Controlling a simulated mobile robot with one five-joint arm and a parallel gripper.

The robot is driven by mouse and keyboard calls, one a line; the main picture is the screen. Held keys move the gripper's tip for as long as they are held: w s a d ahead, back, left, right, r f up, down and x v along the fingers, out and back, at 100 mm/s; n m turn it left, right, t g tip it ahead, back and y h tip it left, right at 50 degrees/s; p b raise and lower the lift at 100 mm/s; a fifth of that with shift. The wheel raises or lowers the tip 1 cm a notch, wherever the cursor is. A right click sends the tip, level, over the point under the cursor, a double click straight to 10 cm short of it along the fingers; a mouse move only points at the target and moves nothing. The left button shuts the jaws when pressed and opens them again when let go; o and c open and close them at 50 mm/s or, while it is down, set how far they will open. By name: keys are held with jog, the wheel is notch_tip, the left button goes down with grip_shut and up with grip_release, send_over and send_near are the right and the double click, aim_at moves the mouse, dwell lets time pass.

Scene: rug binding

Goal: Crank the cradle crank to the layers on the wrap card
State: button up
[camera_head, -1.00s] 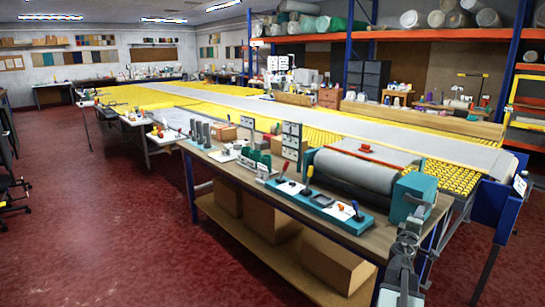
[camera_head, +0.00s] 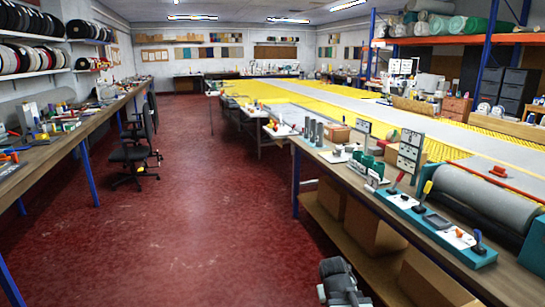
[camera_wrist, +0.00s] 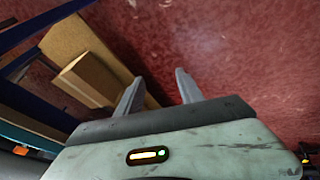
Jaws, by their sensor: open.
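The cradle holds a large grey roll (camera_head: 490,197) at the right edge of the head view. Its teal end housing (camera_head: 535,245) is cut off by the picture edge. I cannot make out the crank or the wrap card in either view now. My gripper (camera_wrist: 158,90) shows in the wrist view with its two grey fingers apart and nothing between them. It points over the red floor, beside the bench's lower shelf and a cardboard box (camera_wrist: 95,78). In the head view part of my arm shows at the bottom, left of the bench and apart from the cradle.
A teal control panel (camera_head: 432,222) with levers lies along the bench's front edge, left of the roll. Cardboard boxes (camera_head: 372,228) fill the shelf below. The red floor (camera_head: 210,220) is clear in the middle. An office chair (camera_head: 130,155) stands by the left bench (camera_head: 95,115).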

jog(key=s+a+g+y+p, duration=0.2)
jog(key=s+a+g+y, duration=0.15)
jog(key=s+a, duration=0.35)
notch_tip(320, 180, up, 13)
jog(key=s+d+p, duration=0.1)
jog(key=p, duration=1.1)
jog(key=shift+d+f+m+h+p, duration=0.2)
jog(key=shift+d+m+h+p, duration=0.1)
jog(key=shift+h, duration=0.05)
jog(key=shift+s+f, duration=0.1)
jog(key=shift+c, duration=0.8)
